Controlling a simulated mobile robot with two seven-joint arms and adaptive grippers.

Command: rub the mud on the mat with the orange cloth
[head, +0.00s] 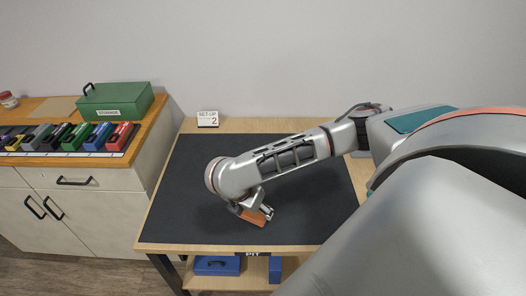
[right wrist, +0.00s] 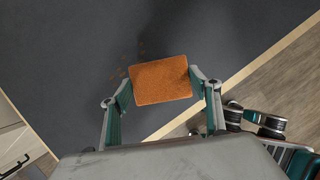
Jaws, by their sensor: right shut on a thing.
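The orange cloth (right wrist: 160,82) is a flat, folded-looking rectangle. My right gripper (right wrist: 160,88) is shut on it, one finger at each side edge. In the head view the cloth (head: 257,216) shows below my right gripper (head: 252,208), over the front part of the dark mat (head: 310,222). I cannot tell if the cloth touches the mat. Brown mud specks (right wrist: 120,75) lie on the mat beside and just beyond the cloth in the right wrist view; any under the cloth is hidden. My left gripper is not in view.
A white sign (head: 208,119) reading SET-UP 2 stands at the table's back left. A wooden cabinet at left holds a green storage box (head: 114,101) and a row of coloured cases (head: 75,137). Blue boxes (head: 217,266) sit on the shelf below. The mat's left part is clear.

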